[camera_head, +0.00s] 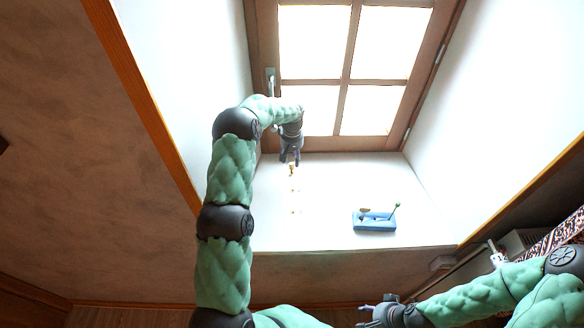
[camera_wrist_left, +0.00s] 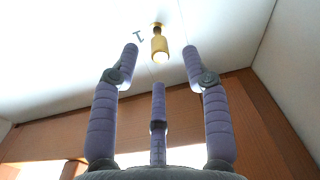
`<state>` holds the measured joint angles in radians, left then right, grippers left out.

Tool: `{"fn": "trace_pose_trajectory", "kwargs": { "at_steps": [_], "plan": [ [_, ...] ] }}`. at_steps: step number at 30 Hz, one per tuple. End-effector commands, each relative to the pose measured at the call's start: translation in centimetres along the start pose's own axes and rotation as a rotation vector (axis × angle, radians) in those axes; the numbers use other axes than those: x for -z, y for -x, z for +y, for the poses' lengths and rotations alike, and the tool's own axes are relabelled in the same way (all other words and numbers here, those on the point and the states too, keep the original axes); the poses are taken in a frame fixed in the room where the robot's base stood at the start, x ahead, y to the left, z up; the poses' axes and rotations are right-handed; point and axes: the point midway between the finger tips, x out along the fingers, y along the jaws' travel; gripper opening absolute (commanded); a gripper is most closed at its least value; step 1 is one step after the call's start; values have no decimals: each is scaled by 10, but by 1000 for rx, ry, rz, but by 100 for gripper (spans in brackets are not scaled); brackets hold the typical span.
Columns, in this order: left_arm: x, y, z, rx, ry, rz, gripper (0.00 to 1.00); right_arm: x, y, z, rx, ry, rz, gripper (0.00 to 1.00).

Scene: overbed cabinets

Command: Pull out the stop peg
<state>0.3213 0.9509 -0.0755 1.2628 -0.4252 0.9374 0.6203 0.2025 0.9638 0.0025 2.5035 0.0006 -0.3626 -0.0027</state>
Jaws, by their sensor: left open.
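The stop peg appears to be a small brass peg (camera_wrist_left: 159,46) with a round knob end, standing out from a white surface in the left wrist view. In the head view the brass peg (camera_head: 292,168) is on the white sill below the window. My left gripper (camera_head: 290,158) is open just above it in the picture. In the left wrist view the spread purple fingers of my left gripper (camera_wrist_left: 160,58) have the peg between and beyond their tips, with no contact visible. My right gripper (camera_head: 363,315) is low at the right with its fingers apart and empty.
A blue tray (camera_head: 375,226) with small upright parts sits on the sill to the right. Small brass fittings (camera_head: 295,211) lie nearer on the sill. A brown-framed window (camera_head: 345,75) with a handle (camera_head: 270,82) stands behind. White walls flank the recess.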

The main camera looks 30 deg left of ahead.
Motion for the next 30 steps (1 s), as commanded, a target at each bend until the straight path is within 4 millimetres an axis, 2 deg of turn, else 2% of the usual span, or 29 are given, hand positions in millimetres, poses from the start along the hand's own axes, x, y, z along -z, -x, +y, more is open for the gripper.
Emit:
{"fn": "trace_pose_trajectory", "kwargs": {
  "at_steps": [12,22,27,30],
  "plan": [
    [-1,-50,0,0,0,-1,47,0,1,0,0,0,0,49],
    [0,-55,0,-1,0,1,47,0,1,0,0,0,0,49],
    [0,-55,0,-1,0,1,0,0,1,0,0,0,0,49],
    [0,-55,0,-1,0,1,0,0,1,0,0,0,0,49]
  ]
}}
